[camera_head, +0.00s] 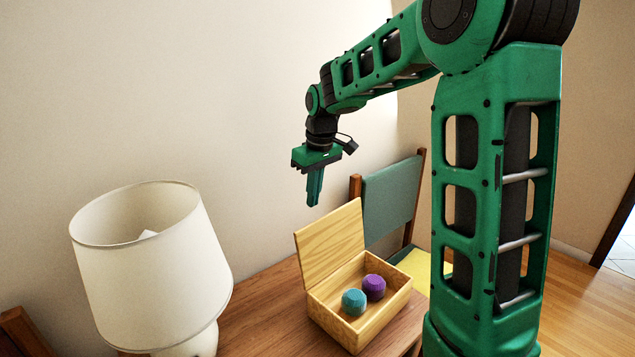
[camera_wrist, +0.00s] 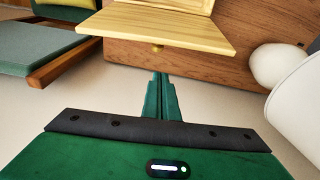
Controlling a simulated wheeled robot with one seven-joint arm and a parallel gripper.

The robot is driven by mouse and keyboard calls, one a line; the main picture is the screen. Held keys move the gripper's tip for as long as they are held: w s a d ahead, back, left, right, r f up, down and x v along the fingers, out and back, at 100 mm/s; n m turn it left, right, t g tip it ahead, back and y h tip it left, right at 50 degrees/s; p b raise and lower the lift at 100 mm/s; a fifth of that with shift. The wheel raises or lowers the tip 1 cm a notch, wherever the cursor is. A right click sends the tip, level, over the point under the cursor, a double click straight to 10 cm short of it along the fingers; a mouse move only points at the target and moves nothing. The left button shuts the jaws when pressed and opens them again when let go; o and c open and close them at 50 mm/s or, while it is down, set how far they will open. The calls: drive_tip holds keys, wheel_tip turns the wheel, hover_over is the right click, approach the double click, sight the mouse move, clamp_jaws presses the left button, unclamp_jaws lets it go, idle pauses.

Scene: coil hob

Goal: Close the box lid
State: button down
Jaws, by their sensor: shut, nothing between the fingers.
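The wooden box (camera_head: 368,333) stands on the brown table with its lid (camera_head: 331,243) raised, standing open along the back left side. A teal ball (camera_head: 354,302) and a purple ball (camera_head: 373,287) lie inside the box. My gripper (camera_head: 314,203) is shut and empty, pointing down in the air above and behind the raised lid. The box's inside is mostly hidden in the wrist view.
A white lamp (camera_head: 150,265) stands on the table left of the box. A chair with a green back (camera_head: 391,200) and yellow seat (camera_head: 418,266) stands behind the box on the right. A pale wall (camera_head: 150,90) runs behind the table (camera_head: 262,310). Bare tabletop lies between lamp and box.

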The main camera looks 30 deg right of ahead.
drive_tip(key=shift+s+d+f, duration=0.15)
drive_tip(key=shift+s+f, duration=0.1)
drive_tip(key=shift+s, duration=0.3)
drive_tip(key=shift+s+d+f, duration=0.15)
drive_tip(key=shift+s+f, duration=0.05)
drive_tip(key=shift+s, duration=0.4)
drive_tip(key=shift+s+d+f, duration=0.15)
drive_tip(key=shift+s+f, duration=0.1)
drive_tip(key=shift+s, duration=0.3)
